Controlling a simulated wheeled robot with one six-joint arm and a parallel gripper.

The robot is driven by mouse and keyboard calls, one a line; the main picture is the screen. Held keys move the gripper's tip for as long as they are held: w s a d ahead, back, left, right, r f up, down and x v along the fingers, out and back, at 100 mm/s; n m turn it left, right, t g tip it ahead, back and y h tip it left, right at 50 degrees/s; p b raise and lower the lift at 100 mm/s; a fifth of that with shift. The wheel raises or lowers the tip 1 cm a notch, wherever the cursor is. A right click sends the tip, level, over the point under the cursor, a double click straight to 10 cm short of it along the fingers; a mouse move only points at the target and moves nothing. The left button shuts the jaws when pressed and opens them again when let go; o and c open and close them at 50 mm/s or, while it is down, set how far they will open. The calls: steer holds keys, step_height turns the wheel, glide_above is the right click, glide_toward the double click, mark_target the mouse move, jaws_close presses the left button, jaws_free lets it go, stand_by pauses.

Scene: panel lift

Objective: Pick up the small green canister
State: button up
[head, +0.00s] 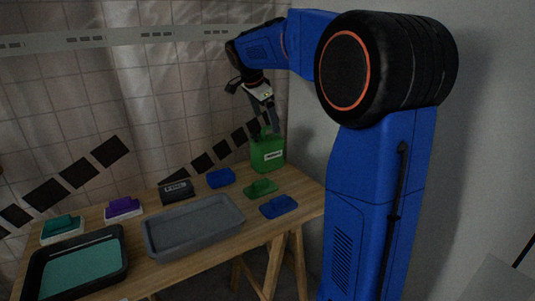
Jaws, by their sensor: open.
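The small green canister (268,155) stands upright at the far right corner of the wooden table (245,239), with a pale label on its front. My gripper (268,122) points down just above the canister, its fingers around or close over the canister's top. It is open. The fingertips are small and dark here, so I cannot tell whether they touch the canister.
A grey tray (150,246) and a black tray with teal inside (34,290) take up the table's front. A green block (261,188), blue blocks (279,207), a dark labelled box (176,191) and a purple block (123,208) lie around. A tiled wall stands behind.

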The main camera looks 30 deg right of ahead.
glide_above(272, 137)
steer(key=s+a, duration=0.1)
steer(key=a, duration=0.1)
step_height(272, 137, down, 4)
steer(key=shift+a+f, duration=0.15)
steer(key=shift+s+x, duration=0.1)
steer(key=shift+x, duration=1.2)
steer(key=shift+s+x, duration=0.15)
steer(key=shift+x, duration=1.2)
steer(key=shift+c, duration=0.3)
steer(key=c, duration=1)
steer(key=shift+c, duration=0.9)
